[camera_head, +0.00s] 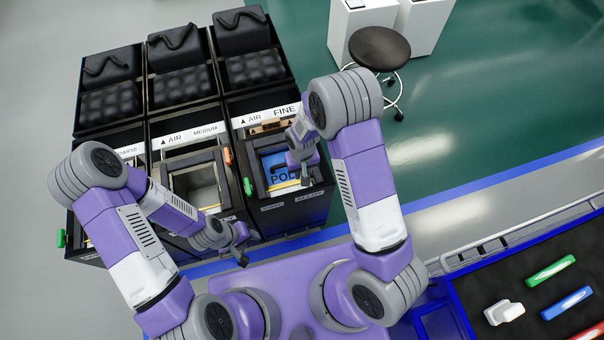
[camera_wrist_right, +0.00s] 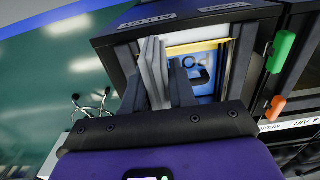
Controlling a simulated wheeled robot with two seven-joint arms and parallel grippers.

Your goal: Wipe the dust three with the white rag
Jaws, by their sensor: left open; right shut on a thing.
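My right gripper (camera_head: 306,178) is over the front of the right cabinet, labelled FINE. In the right wrist view it (camera_wrist_right: 156,78) is shut on a pale grey-white folded thing that looks like the white rag (camera_wrist_right: 152,60). The rag is hard to make out in the head view. Close by is a framed opening with a blue panel (camera_head: 277,174), also in the right wrist view (camera_wrist_right: 203,80). I cannot tell whether the rag touches it. No dust patch can be made out. My left gripper (camera_head: 241,250) is open and empty, low before the middle cabinet.
The middle cabinet, labelled MEDIUM, has a framed grey opening (camera_head: 197,185). Green (camera_head: 248,187) and orange (camera_head: 228,156) handles stick out between cabinets. A dark tray (camera_head: 470,290) at lower right holds a white block (camera_head: 504,312) and coloured pieces. A stool (camera_head: 379,48) stands behind.

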